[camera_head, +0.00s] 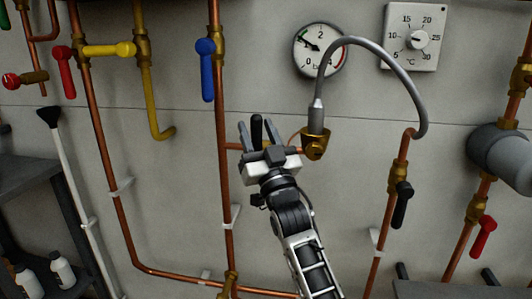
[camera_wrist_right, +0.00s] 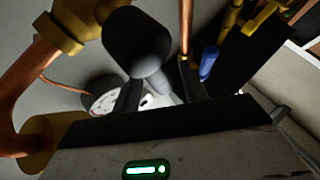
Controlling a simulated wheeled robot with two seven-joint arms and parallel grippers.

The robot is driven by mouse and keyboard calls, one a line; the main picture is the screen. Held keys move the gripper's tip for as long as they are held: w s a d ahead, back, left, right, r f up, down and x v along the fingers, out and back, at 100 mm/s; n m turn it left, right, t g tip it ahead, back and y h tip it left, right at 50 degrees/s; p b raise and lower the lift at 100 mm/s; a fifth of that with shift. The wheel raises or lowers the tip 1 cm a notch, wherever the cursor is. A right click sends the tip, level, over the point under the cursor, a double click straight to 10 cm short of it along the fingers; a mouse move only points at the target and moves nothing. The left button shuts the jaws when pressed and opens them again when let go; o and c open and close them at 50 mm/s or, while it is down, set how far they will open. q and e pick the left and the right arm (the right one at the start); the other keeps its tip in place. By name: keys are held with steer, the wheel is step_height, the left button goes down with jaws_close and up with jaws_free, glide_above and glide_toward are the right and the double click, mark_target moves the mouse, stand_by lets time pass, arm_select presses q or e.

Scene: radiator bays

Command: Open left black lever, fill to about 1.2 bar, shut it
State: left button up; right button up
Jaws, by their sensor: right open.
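The left black lever (camera_head: 257,131) points up, across a short horizontal copper pipe. My right gripper (camera_head: 257,134) is open, with its fingers on either side of the lever. In the right wrist view the lever's dark rounded end (camera_wrist_right: 137,45) is large, close to the fingers. I cannot tell whether they touch it. The round pressure gauge (camera_head: 318,50) hangs above right of the gripper, its needle pointing up-left; the exact reading is too small to tell. The gauge also shows partly hidden in the wrist view (camera_wrist_right: 104,103). My left gripper is not in view.
A grey hose (camera_head: 398,68) arches from a brass fitting (camera_head: 315,143) beside my gripper to a pipe with another black lever (camera_head: 403,204). A blue lever (camera_head: 207,70), yellow lever (camera_head: 110,49) and red lever (camera_head: 67,74) stand left. A thermostat (camera_head: 413,38) is upper right.

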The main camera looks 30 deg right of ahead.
arm_select(q)
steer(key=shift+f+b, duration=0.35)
steer(key=shift+b, duration=0.55)
arm_select(e)
steer(key=v, duration=1.5)
steer(key=shift+s+f, duration=0.2)
steer(key=shift+s, duration=0.05)
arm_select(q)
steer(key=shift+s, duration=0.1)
arm_select(e)
steer(key=shift+a, duration=0.1)
